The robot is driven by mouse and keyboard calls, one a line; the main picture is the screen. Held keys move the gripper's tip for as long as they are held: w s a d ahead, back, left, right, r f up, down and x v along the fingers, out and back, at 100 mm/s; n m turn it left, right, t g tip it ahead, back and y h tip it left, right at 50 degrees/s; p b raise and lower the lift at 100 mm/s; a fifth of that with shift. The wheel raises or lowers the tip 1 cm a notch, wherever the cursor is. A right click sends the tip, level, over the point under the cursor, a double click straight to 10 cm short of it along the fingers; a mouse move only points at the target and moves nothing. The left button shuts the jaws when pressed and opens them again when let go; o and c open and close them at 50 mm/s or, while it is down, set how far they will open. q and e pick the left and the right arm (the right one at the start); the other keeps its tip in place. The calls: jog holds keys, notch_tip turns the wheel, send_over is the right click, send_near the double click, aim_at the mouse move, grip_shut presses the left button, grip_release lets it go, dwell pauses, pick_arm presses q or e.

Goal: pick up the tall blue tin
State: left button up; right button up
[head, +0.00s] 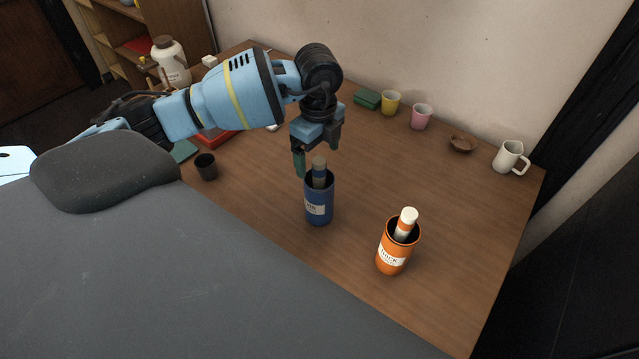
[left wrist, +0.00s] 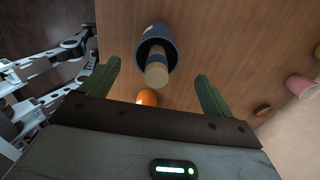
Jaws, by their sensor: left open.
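The tall blue tin (head: 319,205) stands upright on the wooden table, with a pale label and a grey-brown stick-like thing (head: 319,172) poking out of its mouth. My left gripper (head: 316,158) is above the tin at its rim, fingers pointing down. In the left wrist view the blue tin (left wrist: 157,42) lies ahead between the two green fingers (left wrist: 157,88), which are apart and do not touch it. The gripper is open and empty. My right gripper is not in view.
An orange tin (head: 395,250) with a white-and-orange stick stands right of the blue tin. A dark cup (head: 206,166) is to the left. Yellow (head: 391,102) and pink (head: 421,116) cups, a brown bowl (head: 462,144) and a white mug (head: 509,157) line the wall.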

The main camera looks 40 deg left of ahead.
aim_at(319, 175)
pick_arm(q)
jog(key=shift+s+d+f, duration=0.15)
jog(key=shift+f, duration=1.45)
jog(key=shift+s+d+f, duration=0.1)
jog(key=shift+d+f, duration=0.05)
jog(key=shift+f, duration=1.45)
jog(key=c, duration=1.3)
